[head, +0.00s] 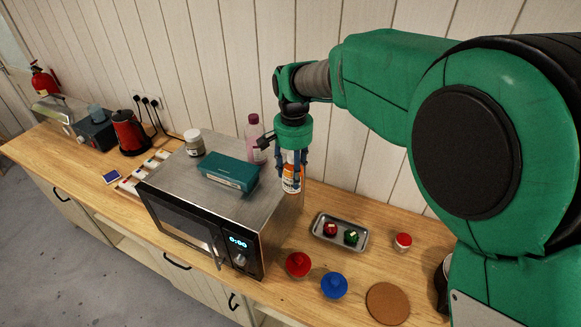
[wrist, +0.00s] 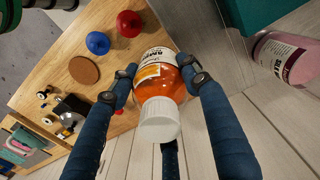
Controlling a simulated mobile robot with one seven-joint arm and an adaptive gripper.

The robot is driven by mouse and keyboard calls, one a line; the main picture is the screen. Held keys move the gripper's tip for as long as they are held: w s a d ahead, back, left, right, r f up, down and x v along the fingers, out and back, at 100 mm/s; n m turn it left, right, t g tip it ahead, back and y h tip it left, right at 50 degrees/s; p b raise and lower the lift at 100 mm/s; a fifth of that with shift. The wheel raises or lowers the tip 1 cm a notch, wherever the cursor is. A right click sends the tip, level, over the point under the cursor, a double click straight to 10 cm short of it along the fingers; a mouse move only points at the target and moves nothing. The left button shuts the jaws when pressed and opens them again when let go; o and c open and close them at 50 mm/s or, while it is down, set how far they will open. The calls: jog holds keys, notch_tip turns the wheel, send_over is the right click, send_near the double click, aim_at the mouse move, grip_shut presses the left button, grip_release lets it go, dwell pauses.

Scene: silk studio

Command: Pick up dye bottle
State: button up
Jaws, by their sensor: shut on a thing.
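My gripper (head: 290,170) is shut on an orange bottle (head: 291,184) with a white cap and a white-and-orange label. The label text is only partly readable. In the head view the bottle is at the right end of the microwave (head: 232,205); I cannot tell whether its base touches anything. A pink bottle (head: 255,139) stands behind the teal box, left of my gripper; it also shows in the wrist view (wrist: 284,60).
A teal box (head: 230,173) and a lidded jar (head: 194,143) sit on the microwave. To its right on the counter are a metal tray (head: 340,244), a red-lidded jar (head: 402,242), red (head: 298,264) and blue (head: 334,285) knobbed items and a cork disc (head: 388,303). The panelled wall is close behind.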

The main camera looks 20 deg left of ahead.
jog(key=shift+s+d, duration=0.3)
jog(key=shift+s, duration=0.05)
